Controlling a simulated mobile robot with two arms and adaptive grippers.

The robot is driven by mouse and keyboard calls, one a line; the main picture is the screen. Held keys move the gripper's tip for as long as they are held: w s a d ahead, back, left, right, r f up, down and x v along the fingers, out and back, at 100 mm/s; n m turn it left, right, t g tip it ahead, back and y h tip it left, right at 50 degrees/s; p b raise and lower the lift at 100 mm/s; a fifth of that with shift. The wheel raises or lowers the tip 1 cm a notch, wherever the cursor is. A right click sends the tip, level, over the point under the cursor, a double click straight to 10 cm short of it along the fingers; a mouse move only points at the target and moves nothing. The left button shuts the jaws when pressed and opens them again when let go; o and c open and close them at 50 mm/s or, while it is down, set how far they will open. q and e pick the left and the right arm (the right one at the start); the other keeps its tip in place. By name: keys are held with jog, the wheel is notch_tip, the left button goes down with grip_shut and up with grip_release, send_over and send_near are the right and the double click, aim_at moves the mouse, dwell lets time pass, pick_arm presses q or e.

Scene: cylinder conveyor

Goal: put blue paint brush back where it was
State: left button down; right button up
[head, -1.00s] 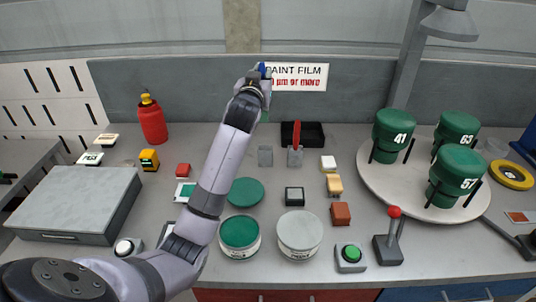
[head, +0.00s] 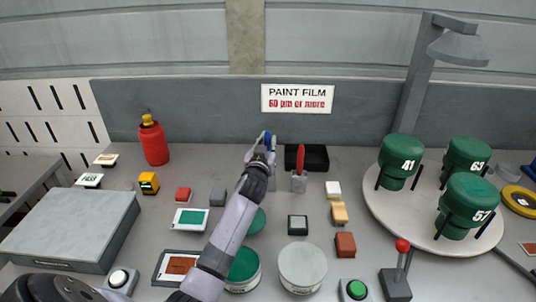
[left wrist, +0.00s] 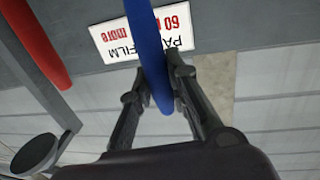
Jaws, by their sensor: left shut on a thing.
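The blue paint brush (head: 268,138) is in my left gripper (head: 262,152), which is shut on it. In the left wrist view the blue brush (left wrist: 148,45) passes between the two fingers (left wrist: 155,68). In the head view the gripper and brush are just above a small grey holder (head: 271,183), largely hidden behind my arm. I cannot tell whether the brush's lower end is inside it. The red brush (head: 301,158) stands upright in a matching grey holder (head: 299,183) to the right. It also shows in the left wrist view (left wrist: 35,42). My right gripper is not in view.
A black tray (head: 318,158) lies behind the red brush. A green-topped can (head: 243,272) and a grey-topped can (head: 302,267) stand in front. Small blocks lie to the right, and a round stand (head: 385,215) holds several green containers. A red bottle (head: 154,143) stands at the left.

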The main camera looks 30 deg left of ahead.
pick_arm(q)
jog(key=shift+f, duration=0.45)
notch_tip(320, 180, down, 4)
jog(key=shift+r, duration=0.15)
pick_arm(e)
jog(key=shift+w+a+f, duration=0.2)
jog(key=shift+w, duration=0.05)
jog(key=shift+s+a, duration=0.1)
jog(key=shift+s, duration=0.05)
pick_arm(q)
jog(key=c, duration=2)
grip_release()
jog(key=shift+b, duration=0.4)
jog(key=o, duration=0.5)
jog(key=shift+c, duration=0.2)
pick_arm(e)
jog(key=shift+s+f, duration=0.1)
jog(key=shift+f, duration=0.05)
